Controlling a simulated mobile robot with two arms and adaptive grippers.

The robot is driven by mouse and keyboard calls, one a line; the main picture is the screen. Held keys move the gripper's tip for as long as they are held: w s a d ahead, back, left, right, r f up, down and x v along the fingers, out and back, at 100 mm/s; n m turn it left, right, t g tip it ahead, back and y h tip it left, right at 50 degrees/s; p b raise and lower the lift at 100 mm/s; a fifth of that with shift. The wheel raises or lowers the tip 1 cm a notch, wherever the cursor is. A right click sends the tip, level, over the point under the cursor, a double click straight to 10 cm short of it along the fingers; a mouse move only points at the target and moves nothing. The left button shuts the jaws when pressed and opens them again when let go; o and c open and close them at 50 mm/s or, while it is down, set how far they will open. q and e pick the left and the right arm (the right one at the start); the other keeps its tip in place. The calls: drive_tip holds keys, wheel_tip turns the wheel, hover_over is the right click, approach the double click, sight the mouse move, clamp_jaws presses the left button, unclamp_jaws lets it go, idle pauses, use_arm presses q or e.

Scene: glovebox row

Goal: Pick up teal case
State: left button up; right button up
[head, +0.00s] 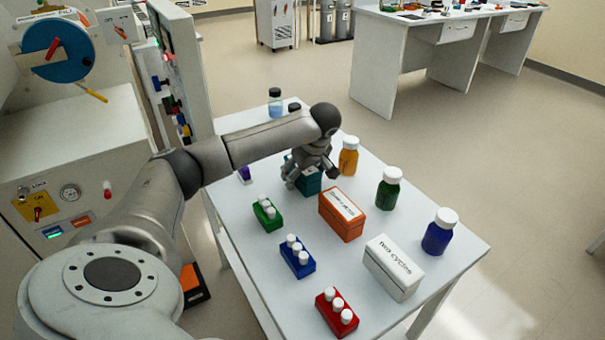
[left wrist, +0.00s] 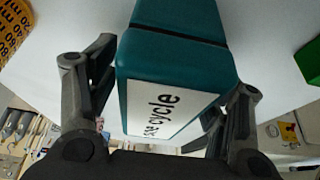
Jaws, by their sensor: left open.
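The teal case (head: 309,186) stands on the white table, below my left gripper (head: 312,174) and partly covered by it. In the left wrist view the teal case (left wrist: 172,62) has a white label that reads partly "cycle". There my left gripper (left wrist: 174,72) is open, with one finger on each side of the case. I cannot tell whether the fingers touch it. My right gripper is in neither view.
On the table (head: 222,197), an orange case (head: 341,222) stands close in front. A white case (head: 393,268), green rack (head: 267,215), blue rack (head: 298,257) and red rack (head: 337,313) are nearer. Orange (head: 348,158), green (head: 388,192) and blue (head: 439,236) bottles line the right side.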

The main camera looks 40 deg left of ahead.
use_arm(q)
drive_tip(key=shift+c, duration=0.3)
drive_tip(key=c, duration=1.2)
drive_tip(key=shift+r, duration=0.1)
